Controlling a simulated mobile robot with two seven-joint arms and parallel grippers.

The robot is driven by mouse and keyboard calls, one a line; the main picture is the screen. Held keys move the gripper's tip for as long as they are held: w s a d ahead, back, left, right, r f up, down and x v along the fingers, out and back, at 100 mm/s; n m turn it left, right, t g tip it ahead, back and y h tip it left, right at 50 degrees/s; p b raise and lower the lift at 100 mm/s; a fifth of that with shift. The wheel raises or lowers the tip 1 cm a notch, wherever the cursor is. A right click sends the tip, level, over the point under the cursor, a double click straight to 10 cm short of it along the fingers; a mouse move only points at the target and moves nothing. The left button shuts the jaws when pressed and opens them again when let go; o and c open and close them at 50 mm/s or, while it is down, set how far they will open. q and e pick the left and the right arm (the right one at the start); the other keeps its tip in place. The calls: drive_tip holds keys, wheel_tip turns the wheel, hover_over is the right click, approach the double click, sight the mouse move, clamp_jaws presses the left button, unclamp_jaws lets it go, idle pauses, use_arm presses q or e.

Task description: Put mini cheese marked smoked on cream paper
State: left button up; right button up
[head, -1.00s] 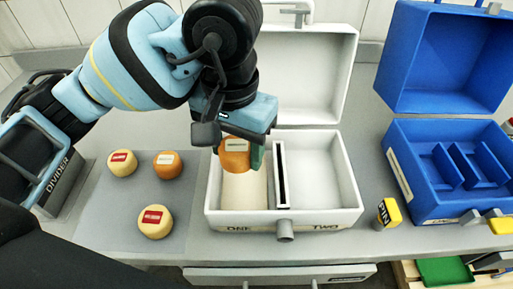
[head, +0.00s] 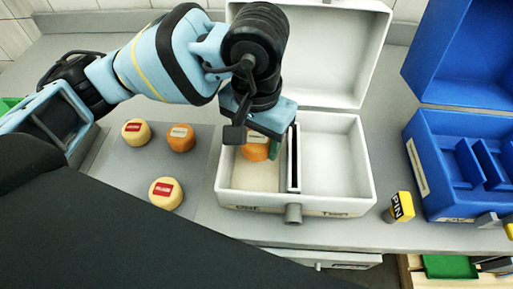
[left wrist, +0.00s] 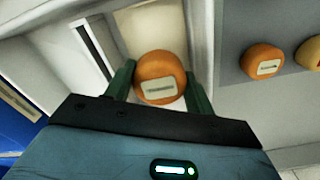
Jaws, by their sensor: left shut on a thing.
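My left gripper (head: 259,147) is shut on an orange mini cheese (head: 255,153) with a cream label; its lettering is too small to read. The cheese is inside the left compartment, marked ONE, of the open white box (head: 225,185). Cream paper (head: 254,178) lines that compartment's floor. In the left wrist view the cheese (left wrist: 161,78) sits between both green fingers, with the cream paper (left wrist: 150,28) beyond it. I cannot tell whether the cheese touches the paper. My right gripper is not in view.
A divider (head: 293,160) separates off the empty compartment TWO. A grey mat (head: 205,165) left of the box holds another orange cheese (head: 181,137) and two yellow red-labelled cheeses (head: 136,131), (head: 165,193). A PIN block (head: 399,207) and open blue box (head: 432,190) stand right.

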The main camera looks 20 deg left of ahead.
sight(257, 152)
use_arm(q)
drive_tip(key=shift+f, duration=1.85)
drive_tip(key=shift+f, duration=0.2)
drive_tip(key=o, duration=0.7)
drive_tip(key=shift+o, duration=0.2)
wheel_tip(257, 152, up, 12)
drive_tip(key=shift+r, duration=0.2)
